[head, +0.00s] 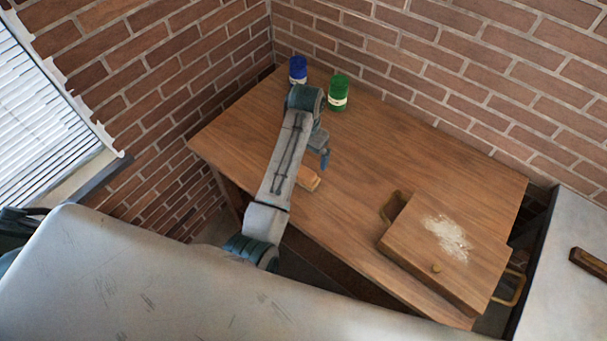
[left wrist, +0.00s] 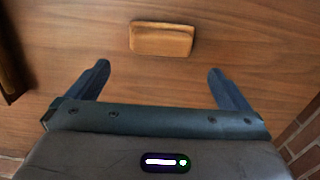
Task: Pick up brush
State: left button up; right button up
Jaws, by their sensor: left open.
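A small light-wood block, which looks like the brush (head: 308,178), lies on the wooden table. No bristles show, and my left arm is close beside it in the head view. In the left wrist view the brush (left wrist: 162,39) lies just beyond the fingertips, roughly centred between them. My left gripper (head: 324,158) points down above the table near the brush, and is apart from it. In the left wrist view the left gripper (left wrist: 158,69) has its fingers spread with nothing between them. My right gripper does not show.
A wooden box (head: 410,232) with white powder on top stands at the table's right end. A blue can (head: 298,70) and a green can (head: 338,92) stand at the back. A dark brown piece (head: 590,262) lies on a grey surface at right. The table's middle (head: 400,150) is clear.

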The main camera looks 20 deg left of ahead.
aim_at(303, 176)
pick_arm(q)
jog(key=f, duration=0.2)
jog(key=f+p, duration=0.1)
jog(key=f, duration=0.1)
jog(key=shift+s+a+f, duration=0.1)
jog(key=shift+s, duration=0.1)
jog(key=shift+f+p, duration=0.25)
jog(key=shift+p, duration=0.05)
jog(key=f+p, duration=0.1)
jog(key=f, duration=0.1)
jog(key=s+f+p, duration=0.1)
jog(key=f, duration=0.1)
jog(key=shift+a+f, duration=0.15)
jog(key=shift+a, duration=0.05)
jog(key=shift+f, duration=0.25)
jog(key=c, duration=0.7)
jog(key=shift+c, duration=0.2)
jog(key=shift+w+r, duration=0.15)
